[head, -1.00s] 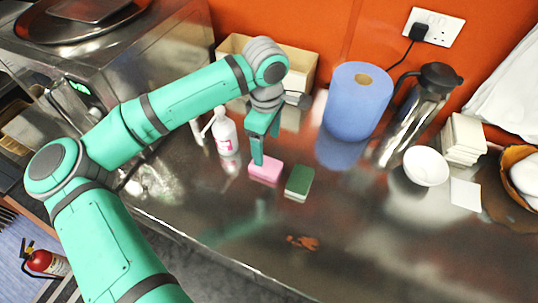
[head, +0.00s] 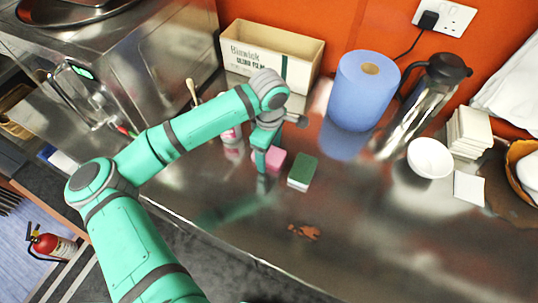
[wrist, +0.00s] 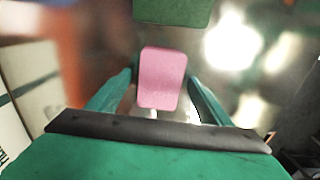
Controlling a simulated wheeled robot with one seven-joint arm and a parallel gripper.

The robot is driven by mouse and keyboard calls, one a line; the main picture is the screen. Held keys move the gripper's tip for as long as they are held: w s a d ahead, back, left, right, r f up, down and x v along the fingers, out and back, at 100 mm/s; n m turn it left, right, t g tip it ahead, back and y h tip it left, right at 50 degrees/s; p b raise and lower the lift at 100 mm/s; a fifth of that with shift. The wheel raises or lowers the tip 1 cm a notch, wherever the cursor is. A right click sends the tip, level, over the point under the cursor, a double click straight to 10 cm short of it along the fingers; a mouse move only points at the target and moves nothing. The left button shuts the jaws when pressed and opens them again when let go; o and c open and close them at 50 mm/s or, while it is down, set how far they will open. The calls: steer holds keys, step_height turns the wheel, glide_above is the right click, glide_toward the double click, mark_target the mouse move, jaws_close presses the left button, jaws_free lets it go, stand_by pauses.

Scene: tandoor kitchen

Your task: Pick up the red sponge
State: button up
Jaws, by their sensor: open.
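The sponge (head: 278,160) looks pink rather than red and lies on the steel counter, its left part hidden by my gripper. My gripper (head: 264,166) points down at it with open jaws. In the wrist view the pink sponge (wrist: 162,75) shows between the two spread fingers of my gripper (wrist: 160,98). Whether a finger touches it I cannot tell.
A green-topped sponge (head: 303,170) lies just right of the pink one. A bottle (head: 231,132) stands partly hidden behind my arm. A blue paper roll (head: 360,95), steel jug (head: 415,105) and white bowl (head: 430,158) stand right. A cardboard box (head: 270,52) is behind.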

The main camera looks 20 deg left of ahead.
steer(key=shift+f, duration=0.2)
steer(key=c, duration=1.2)
steer(key=shift+r, duration=0.15)
steer(key=shift+r, duration=0.6)
steer(key=s+r, duration=1.1)
steer(key=s, duration=0.3)
steer(key=shift+r, duration=0.25)
